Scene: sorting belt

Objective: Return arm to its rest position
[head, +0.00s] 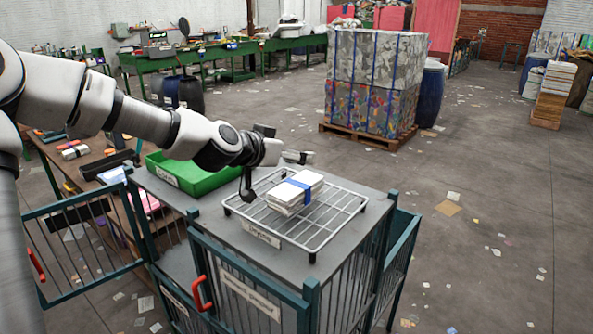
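My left arm reaches in from the left, and its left gripper (273,173) hangs above the wire rack (333,222). Its two fingers are spread wide apart with nothing between them, one pointing down and one pointing right. A white paper bundle with a blue band (293,194) lies on the rack, just right of and below the fingers, and seems apart from them. The rack stands on the grey top of a teal cage cart (210,222) and has a label on its front. My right gripper is not in view.
A green tray (190,178) sits on the cart top left of the rack, partly under my arm. The cart's barred door (85,240) with a red handle stands open at left. A cluttered wooden table (85,165) is behind it. Open floor lies right of the cart.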

